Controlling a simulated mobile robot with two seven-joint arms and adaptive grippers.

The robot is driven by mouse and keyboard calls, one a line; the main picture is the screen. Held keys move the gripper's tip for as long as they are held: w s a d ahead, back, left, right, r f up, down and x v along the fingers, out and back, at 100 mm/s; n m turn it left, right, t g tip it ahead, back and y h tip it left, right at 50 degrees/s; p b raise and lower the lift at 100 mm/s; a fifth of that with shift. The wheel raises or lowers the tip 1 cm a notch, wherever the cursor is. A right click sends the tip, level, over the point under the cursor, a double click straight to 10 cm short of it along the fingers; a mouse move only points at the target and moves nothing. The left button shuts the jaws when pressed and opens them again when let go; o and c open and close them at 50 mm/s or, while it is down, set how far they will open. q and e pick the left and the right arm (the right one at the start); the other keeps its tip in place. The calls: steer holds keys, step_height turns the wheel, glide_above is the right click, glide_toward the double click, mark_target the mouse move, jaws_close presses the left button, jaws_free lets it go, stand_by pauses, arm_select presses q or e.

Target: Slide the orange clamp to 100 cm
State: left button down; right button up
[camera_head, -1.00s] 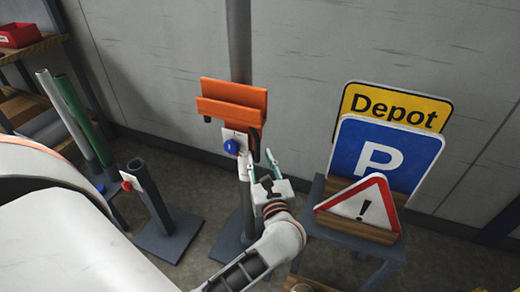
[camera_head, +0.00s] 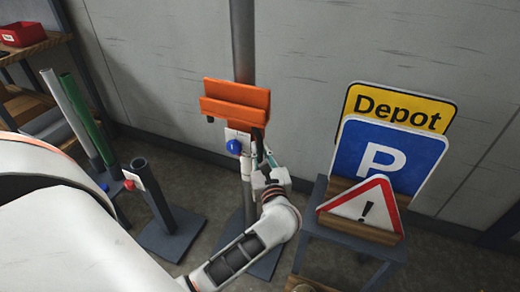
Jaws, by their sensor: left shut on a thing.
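The orange clamp (camera_head: 236,103) sits on the tall grey post (camera_head: 242,40) in the middle of the view. A white plate with a blue knob (camera_head: 233,147) is just below it on the post. My left gripper (camera_head: 258,152) is at the post just under the clamp, right of the blue knob. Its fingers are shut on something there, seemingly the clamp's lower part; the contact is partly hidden. No centimetre marks can be read on the post. My right gripper is not in view.
A stand with a Depot sign (camera_head: 398,107), a blue P sign (camera_head: 385,155) and a triangular warning sign (camera_head: 366,212) is close on the right. A short post with a red knob (camera_head: 129,185) stands left. A grey wall is behind.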

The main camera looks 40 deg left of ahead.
mark_target(260, 135)
arm_select(q)
steer(key=r+p, duration=0.1)
steer(key=r, duration=0.3)
steer(key=r+p, duration=0.1)
steer(key=shift+w+a+r+p, duration=0.1)
steer(key=shift+w+r+p, duration=0.15)
steer(key=shift+r+p, duration=0.15)
steer(key=r+p, duration=0.2)
steer(key=r, duration=0.3)
steer(key=shift+s, duration=0.2)
steer(key=shift+r+p, duration=0.15)
steer(key=shift+p, duration=0.2)
steer(key=shift+f, duration=0.35)
steer(key=c, duration=2.1)
jaws_free()
steer(key=shift+f, duration=0.15)
steer(key=v, duration=0.7)
steer(key=shift+s+d, duration=0.15)
steer(key=shift+d, duration=0.1)
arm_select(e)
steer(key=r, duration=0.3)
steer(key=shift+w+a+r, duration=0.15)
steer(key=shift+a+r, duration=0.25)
